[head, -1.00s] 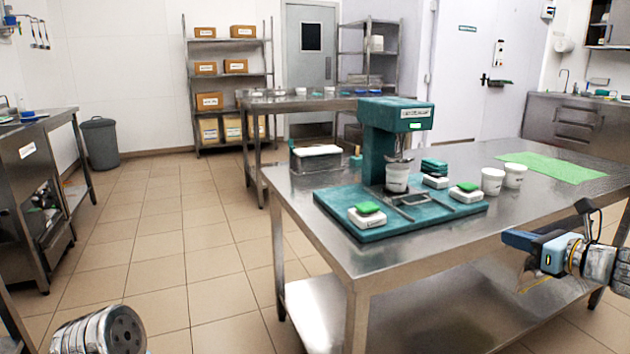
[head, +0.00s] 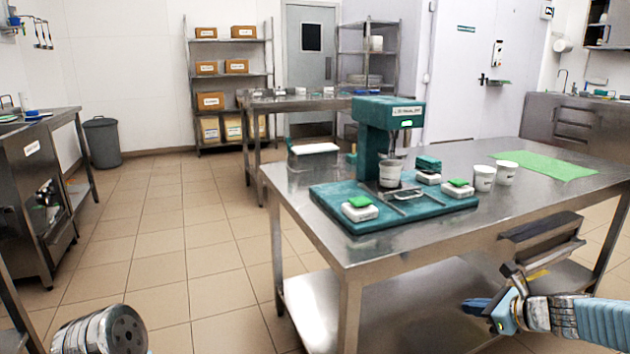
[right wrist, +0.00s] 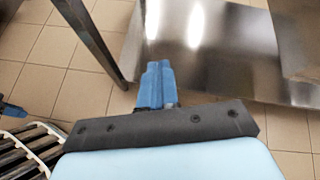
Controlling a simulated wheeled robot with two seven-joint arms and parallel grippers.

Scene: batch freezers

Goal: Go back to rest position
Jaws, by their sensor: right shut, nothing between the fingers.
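My right gripper (head: 478,305) is low at the right, in front of the near steel table (head: 350,265) and below the level of its top. Its blue fingers are together with nothing between them. They also show in the right wrist view (right wrist: 155,82), pointing over the floor beside the table's lower shelf. My right forearm comes in from the right edge. A rounded grey link of my left arm shows at the bottom left of the head view; the left gripper itself does not show there.
On the near table stand a teal sealing machine (head: 388,115) with a cup (head: 390,173) under it, two white cups (head: 483,178) and a green mat (head: 546,165). A steel counter (head: 38,170) stands left. Tiled floor (head: 190,260) between is clear.

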